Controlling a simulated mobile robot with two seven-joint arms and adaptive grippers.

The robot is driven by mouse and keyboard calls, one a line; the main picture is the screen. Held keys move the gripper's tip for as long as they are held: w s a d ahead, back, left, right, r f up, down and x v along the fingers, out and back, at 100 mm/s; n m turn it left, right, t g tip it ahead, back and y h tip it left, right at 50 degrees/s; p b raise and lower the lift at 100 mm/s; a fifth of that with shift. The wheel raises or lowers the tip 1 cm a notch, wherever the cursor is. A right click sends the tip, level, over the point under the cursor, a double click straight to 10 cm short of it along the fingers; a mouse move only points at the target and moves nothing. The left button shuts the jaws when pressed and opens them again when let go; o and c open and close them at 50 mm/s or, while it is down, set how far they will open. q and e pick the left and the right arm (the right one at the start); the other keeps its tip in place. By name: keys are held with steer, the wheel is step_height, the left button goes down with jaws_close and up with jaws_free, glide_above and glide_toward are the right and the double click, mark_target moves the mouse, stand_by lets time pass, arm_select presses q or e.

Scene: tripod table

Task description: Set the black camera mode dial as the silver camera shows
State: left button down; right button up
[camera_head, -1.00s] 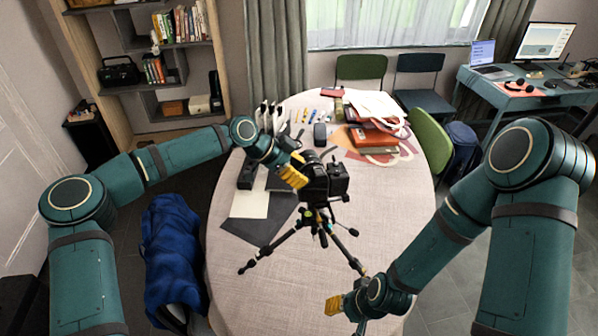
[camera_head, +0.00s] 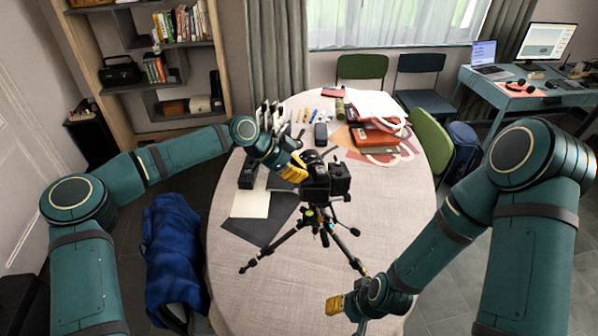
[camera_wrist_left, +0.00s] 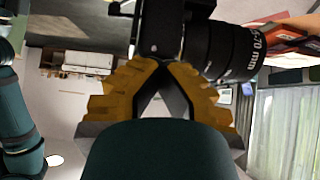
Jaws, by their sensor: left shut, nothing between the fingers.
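The black camera (camera_head: 316,184) sits on a black tripod (camera_head: 318,218) standing on the table. My left gripper (camera_head: 299,170) has yellow fingers, shut and empty, close against the camera's left side; I cannot tell whether they touch it. In the left wrist view the shut fingertips (camera_wrist_left: 163,68) overlap the camera body, and its lens (camera_wrist_left: 222,50) shows to their right. The mode dial cannot be made out. No silver camera can be clearly identified. My right gripper (camera_head: 336,305) is low over the table's front, away from the tripod; its finger gap cannot be judged.
The oval table (camera_head: 390,215) has free cloth right of the tripod. A dark mat with a white sheet (camera_head: 250,204) lies at left. Red books and papers (camera_head: 372,135) and small items lie at the back. A green chair (camera_head: 430,138) stands at the right edge.

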arm_select(q)
steer(key=shift+d, duration=0.15)
stand_by(0.6)
steer(key=c, duration=0.9)
jaws_free()
steer(key=v, duration=1.2)
